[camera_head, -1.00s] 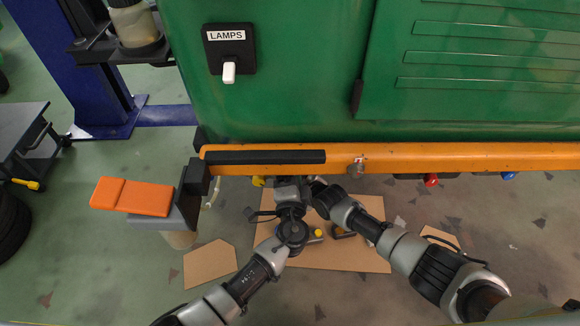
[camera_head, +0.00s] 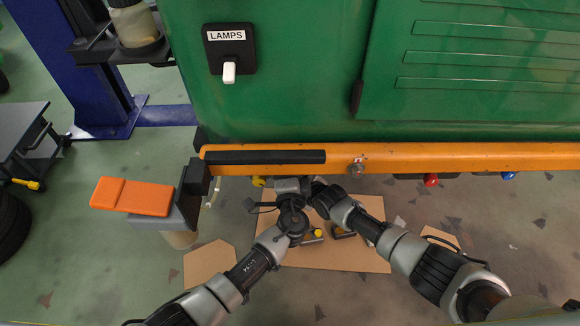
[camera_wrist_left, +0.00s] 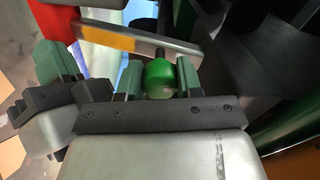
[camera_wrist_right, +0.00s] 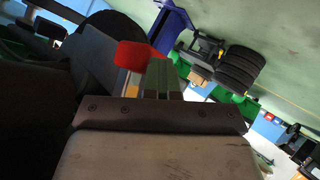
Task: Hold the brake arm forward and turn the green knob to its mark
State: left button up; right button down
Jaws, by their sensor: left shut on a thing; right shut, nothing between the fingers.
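The green knob (camera_wrist_left: 158,78) shows in the left wrist view, between the two green fingers of my left gripper (camera_wrist_left: 160,80), which is shut on it. A grey bar with a yellow band, apparently the brake arm (camera_wrist_left: 140,42), crosses just beyond the knob. My right gripper (camera_wrist_right: 160,80) is shut and empty; its fingers are beside the arm's red end (camera_wrist_right: 132,55). I cannot tell whether they touch. In the head view both hands reach under the orange beam (camera_head: 440,156), which hides the fingertips and the knob. The knob's mark cannot be made out.
The green body panel (camera_head: 290,90) rises above the beam, with a LAMPS switch (camera_head: 229,70). An orange pad (camera_head: 133,196) on a dark bracket sticks out left. Cardboard (camera_head: 350,257) lies on the floor below the hands. Red (camera_head: 431,180) and blue (camera_head: 508,176) knobs sit under the beam at right.

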pick_arm(q)
jog(key=shift+m, duration=0.6)
pick_arm(e)
jog(key=shift+w, duration=0.1)
pick_arm(q)
jog(key=o, duration=0.9)
jog(key=shift+s, duration=0.15)
jog(key=s, duration=1.2)
jog(key=shift+f, duration=0.2)
jog(key=shift+w, duration=0.1)
notch_tip(320, 180, up, 7)
jog(key=p, duration=0.7)
pick_arm(e)
jog(key=s, duration=0.8)
